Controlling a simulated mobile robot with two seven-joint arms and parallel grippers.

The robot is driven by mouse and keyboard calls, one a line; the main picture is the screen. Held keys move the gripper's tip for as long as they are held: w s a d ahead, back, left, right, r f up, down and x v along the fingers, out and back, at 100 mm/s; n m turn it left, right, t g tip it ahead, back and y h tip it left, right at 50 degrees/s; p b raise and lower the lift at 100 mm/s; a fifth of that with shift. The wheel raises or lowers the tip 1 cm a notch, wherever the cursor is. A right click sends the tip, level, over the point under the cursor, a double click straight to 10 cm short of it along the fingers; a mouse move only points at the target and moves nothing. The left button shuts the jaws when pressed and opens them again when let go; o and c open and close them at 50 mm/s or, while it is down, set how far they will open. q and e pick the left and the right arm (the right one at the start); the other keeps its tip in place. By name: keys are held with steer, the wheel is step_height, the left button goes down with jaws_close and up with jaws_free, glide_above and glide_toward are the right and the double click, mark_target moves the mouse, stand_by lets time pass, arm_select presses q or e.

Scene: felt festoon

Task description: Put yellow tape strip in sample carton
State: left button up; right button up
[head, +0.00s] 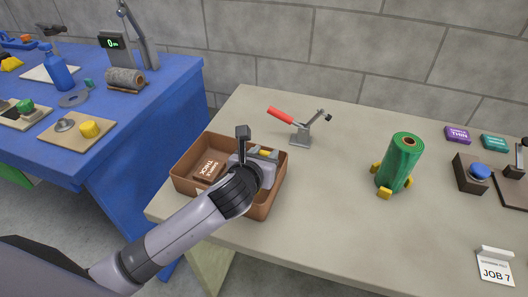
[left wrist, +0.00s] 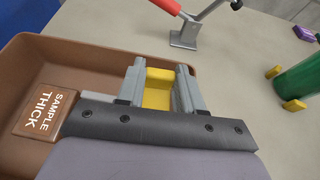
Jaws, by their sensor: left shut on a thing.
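The sample carton (head: 180,181) is an open brown box at the left end of the grey table. A brown block labelled "SAMPLE THICK" (head: 209,171) lies inside it; it also shows in the left wrist view (left wrist: 52,112). My left gripper (head: 264,154) is over the right part of the carton, shut on the yellow tape strip (left wrist: 158,88). In the left wrist view the strip sits between the two grey fingers. In the head view only a bit of yellow shows, and my arm hides much of the carton. My right gripper is not in view.
A red-handled toggle clamp (head: 300,138) stands just behind the carton. A green roll (head: 397,163) on yellow chocks stands to the right. The table's middle is clear.

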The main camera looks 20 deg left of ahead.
arm_select(q)
steer(key=o, duration=1)
steer(key=shift+f, duration=0.1)
steer(key=shift+r, duration=0.25)
steer(key=v, duration=0.8)
steer(key=p+v, duration=0.1)
steer(key=v, duration=0.3)
steer(key=shift+r, duration=0.35)
steer(key=shift+s+f, duration=0.1)
